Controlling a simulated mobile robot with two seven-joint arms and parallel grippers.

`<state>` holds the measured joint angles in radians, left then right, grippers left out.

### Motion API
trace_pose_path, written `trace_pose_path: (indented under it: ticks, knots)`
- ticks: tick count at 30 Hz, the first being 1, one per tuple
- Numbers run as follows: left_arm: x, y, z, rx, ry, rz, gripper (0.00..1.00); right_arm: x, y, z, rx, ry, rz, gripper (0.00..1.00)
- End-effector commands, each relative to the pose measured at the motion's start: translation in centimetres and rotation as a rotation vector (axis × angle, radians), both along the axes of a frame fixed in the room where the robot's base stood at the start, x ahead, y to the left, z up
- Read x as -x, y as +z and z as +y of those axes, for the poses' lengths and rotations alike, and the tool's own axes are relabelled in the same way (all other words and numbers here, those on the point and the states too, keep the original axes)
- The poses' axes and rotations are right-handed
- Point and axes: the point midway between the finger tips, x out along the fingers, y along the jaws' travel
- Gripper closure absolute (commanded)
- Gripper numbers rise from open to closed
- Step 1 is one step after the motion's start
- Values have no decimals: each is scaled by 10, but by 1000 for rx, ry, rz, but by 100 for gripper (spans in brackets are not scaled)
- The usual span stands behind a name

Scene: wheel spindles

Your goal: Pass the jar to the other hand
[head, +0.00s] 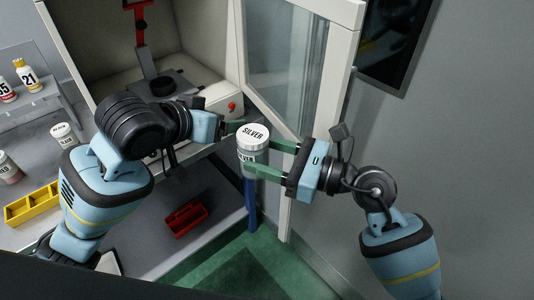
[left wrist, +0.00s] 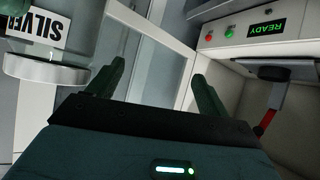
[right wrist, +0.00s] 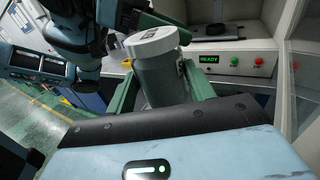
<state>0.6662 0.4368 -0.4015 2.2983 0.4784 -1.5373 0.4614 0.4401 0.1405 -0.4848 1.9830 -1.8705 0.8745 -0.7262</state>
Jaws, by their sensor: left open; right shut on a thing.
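The jar (head: 253,143) is white-lidded, with a label reading SILVER. My right gripper (head: 268,159) is shut on it and holds it up in the air in front of the cabinet. In the right wrist view the jar (right wrist: 159,75) stands between the green fingers, leaning a little. My left gripper (head: 234,126) is open and empty, close to the jar's left side in the head view. In the left wrist view the jar (left wrist: 45,68) is at the upper left, outside the two open fingers (left wrist: 160,88).
A cabinet with an open glass door (head: 290,60) stands behind. Its panel (right wrist: 232,62) reads READY. A white jar (head: 64,134), numbered bottles (head: 26,75) and a yellow bin (head: 33,204) are at the left. A red tray (head: 186,218) sits lower down.

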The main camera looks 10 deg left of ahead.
Motion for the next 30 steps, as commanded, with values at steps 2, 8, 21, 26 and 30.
trace_pose_path:
  ticks: [2, 8, 21, 26, 30]
  knots:
    - [-2, -35, 1, 30, 13, 14, 21, 0, 1, 0, -2, 0, -1, 76]
    - [4, -116, 12, 57, 63, 10, 21, 0, 1, 0, -2, 0, -2, 76]
    - [98, -289, 57, -77, 158, 16, 21, 0, 1, 0, -2, 0, -2, 76]
    - [150, -338, 61, -110, 158, 48, 21, 0, 1, 0, -2, 0, -2, 76]
    - [195, -372, 57, -103, 158, 87, 21, 0, 1, 0, -2, 0, -2, 76]
